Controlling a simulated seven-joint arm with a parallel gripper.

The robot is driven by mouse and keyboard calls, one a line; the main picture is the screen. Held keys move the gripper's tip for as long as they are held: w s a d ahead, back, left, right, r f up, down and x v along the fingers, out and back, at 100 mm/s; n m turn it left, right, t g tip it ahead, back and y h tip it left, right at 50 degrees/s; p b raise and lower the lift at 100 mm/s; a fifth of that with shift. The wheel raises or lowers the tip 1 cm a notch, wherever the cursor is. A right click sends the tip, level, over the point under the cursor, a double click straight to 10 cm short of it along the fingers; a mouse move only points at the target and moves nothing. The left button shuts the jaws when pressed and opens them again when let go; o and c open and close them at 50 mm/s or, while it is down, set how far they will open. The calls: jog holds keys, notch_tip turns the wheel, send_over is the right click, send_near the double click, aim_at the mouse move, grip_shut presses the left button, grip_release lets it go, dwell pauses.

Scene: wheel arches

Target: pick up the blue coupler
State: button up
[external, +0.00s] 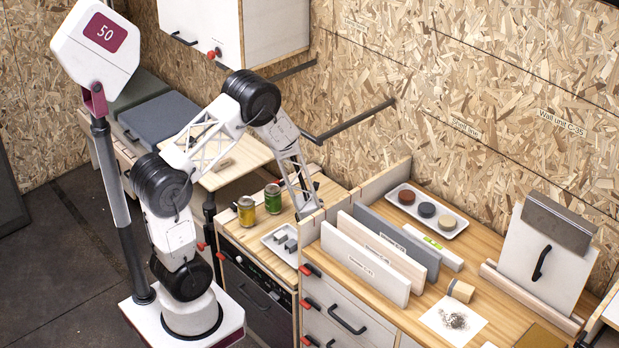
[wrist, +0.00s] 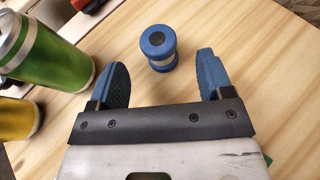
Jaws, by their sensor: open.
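The blue coupler (wrist: 157,46) is a small upright spool shape with a blue top, a dark centre and a paler middle band. It stands on the wooden counter in the wrist view. My gripper (wrist: 161,64) is open and empty. Its two blue fingers are spread to the left and right on the near side of the coupler, and the coupler is roughly centred between their lines. In the external view my gripper (external: 309,209) is low over the counter, right of the cans. I cannot make out the coupler there.
A green can (wrist: 46,62) stands close left of my left finger, with a yellow can (wrist: 18,118) nearer. In the external view a white tray (external: 270,239) with grey pieces lies in front of the gripper. A wooden divider (external: 384,184) rises to its right.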

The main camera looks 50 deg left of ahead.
jog(key=shift+x, duration=0.9)
jog(key=shift+a, duration=0.1)
jog(key=shift+x, duration=2.5)
jog(key=shift+f, duration=0.15)
jog(key=shift+c, duration=0.3)
jog(key=c, duration=0.9)
